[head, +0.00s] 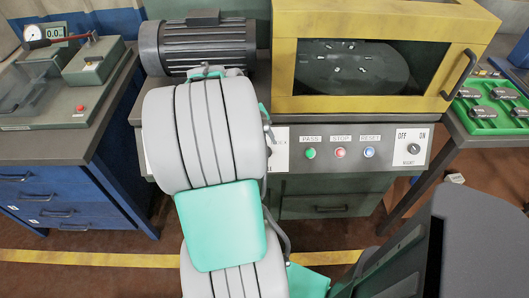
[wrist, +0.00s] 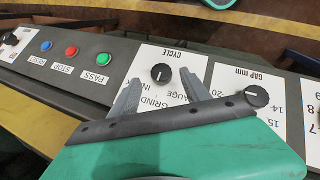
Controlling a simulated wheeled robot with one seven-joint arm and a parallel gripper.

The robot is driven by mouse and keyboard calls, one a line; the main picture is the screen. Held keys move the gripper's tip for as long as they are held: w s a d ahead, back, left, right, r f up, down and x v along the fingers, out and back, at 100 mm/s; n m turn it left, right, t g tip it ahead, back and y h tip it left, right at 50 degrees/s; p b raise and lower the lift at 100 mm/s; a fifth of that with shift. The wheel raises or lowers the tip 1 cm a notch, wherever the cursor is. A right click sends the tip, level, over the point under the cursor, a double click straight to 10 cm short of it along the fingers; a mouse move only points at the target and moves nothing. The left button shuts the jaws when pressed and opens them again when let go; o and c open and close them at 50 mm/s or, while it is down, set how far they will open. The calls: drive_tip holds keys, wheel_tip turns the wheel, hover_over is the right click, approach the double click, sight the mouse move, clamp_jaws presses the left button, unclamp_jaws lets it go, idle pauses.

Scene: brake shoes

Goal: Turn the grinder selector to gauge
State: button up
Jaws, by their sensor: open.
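The selector (wrist: 161,73) is a small round black knob with a white pointer line, on a white plate marked CYCLE (wrist: 180,60) in the wrist view. The plate shows upside down, with GRIND, GAUGE and a partly covered label beginning IN. The pointer line runs roughly up and down in the picture; I cannot tell which label it marks. My gripper (wrist: 161,79) is open, with one grey finger at each side of the knob; contact is not visible. In the head view my arm hides the selector and gripper.
A GAP mm knob (wrist: 255,96) is close to the right finger. PASS (wrist: 103,59), STOP (wrist: 71,51) and RESET (wrist: 46,46) buttons lie to the left. In the head view, a yellow-framed enclosure (head: 384,104) and a motor (head: 200,45) stand above the panel.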

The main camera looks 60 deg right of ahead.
drive_tip(key=x, duration=0.4)
clamp_jaws()
idle(0.5)
